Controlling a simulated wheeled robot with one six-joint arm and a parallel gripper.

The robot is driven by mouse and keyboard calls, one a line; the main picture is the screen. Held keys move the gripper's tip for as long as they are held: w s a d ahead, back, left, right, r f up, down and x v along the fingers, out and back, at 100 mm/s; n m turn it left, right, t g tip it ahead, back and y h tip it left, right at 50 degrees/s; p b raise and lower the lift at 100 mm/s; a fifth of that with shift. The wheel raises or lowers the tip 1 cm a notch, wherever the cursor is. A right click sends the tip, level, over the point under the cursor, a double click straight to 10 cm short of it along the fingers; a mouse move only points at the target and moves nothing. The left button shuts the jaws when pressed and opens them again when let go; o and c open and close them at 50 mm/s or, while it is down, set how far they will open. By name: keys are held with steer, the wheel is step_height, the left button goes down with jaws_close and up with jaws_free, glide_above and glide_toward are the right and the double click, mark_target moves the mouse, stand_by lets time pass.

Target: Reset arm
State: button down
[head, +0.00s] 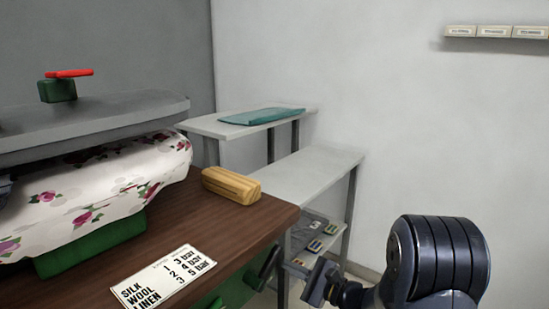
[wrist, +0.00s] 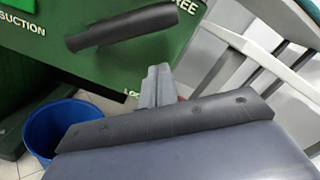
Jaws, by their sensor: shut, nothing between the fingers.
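My gripper (head: 318,283) shows at the lower middle of the head view, to the right of the brown table's front corner and in front of the low shelf. In the wrist view its fingers (wrist: 157,85) are together with nothing between them. They point toward a green panel (wrist: 60,55) lettered "SUCTION" and "FREE", with a dark handle (wrist: 135,27) on it. The fingers look apart from the handle. My dark arm fills the lower right of the head view.
A press with a floral cover (head: 110,185) stands on the brown table (head: 265,215). A wooden block (head: 231,185) and a printed card (head: 163,277) lie there. A grey shelf (head: 310,175) stands behind; a teal cloth (head: 262,116) lies higher. A blue bin (wrist: 60,125) is on the floor.

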step_height(320, 180, down, 6)
steer(key=s+a+m+t+p, duration=0.1)
steer(key=s+a+m+p, duration=0.1)
steer(key=m+p, duration=0.9)
steer(key=shift+s+a+r+m, duration=0.15)
steer(key=shift+s+a+m, duration=0.2)
steer(key=shift+m, duration=1.25)
steer(key=shift+h, duration=0.3)
steer(key=shift+s, duration=0.15)
